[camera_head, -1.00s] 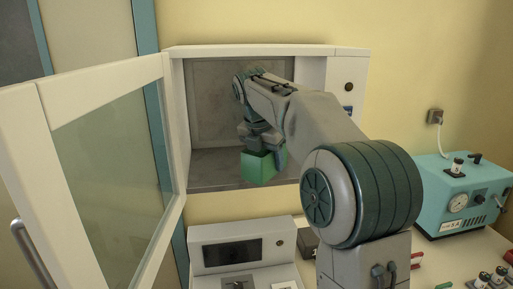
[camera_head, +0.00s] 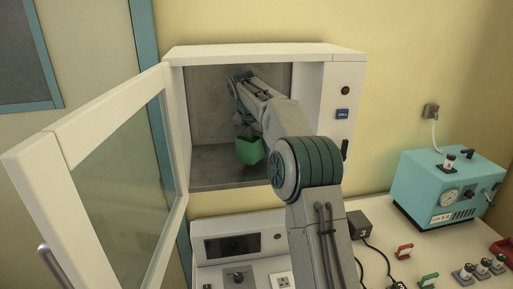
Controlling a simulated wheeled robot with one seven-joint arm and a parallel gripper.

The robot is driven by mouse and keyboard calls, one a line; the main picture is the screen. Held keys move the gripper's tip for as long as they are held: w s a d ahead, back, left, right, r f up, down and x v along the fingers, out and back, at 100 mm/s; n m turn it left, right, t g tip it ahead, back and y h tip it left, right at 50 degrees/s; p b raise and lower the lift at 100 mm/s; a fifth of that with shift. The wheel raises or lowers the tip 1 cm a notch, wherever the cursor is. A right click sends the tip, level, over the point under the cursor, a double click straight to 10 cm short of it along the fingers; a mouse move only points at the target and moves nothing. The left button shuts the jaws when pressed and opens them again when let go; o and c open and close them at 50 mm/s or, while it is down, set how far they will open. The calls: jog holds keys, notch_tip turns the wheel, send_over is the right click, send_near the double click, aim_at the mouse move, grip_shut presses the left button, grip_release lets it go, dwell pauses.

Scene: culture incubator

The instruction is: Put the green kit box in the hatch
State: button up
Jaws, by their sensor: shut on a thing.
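The green kit box (camera_head: 251,151) hangs from my gripper (camera_head: 245,134), inside the opening of the white wall hatch (camera_head: 265,53). My gripper is shut on the box; its fingers are small and partly hidden by my arm. The box looks tilted and appears above the grey hatch floor (camera_head: 222,174), though I cannot tell the exact gap. The hatch's glazed door (camera_head: 105,165) stands wide open to the left. My forearm reaches in through the right part of the opening and hides some of the interior.
A white device with a dark screen (camera_head: 232,247) stands below the hatch. The hatch floor around the box looks clear.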

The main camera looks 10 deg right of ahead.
jog(key=shift+f, duration=1.1)
jog(key=shift+f, duration=0.2)
jog(key=o, duration=1)
jog(key=shift+o, duration=0.2)
jog(key=shift+r, duration=0.15)
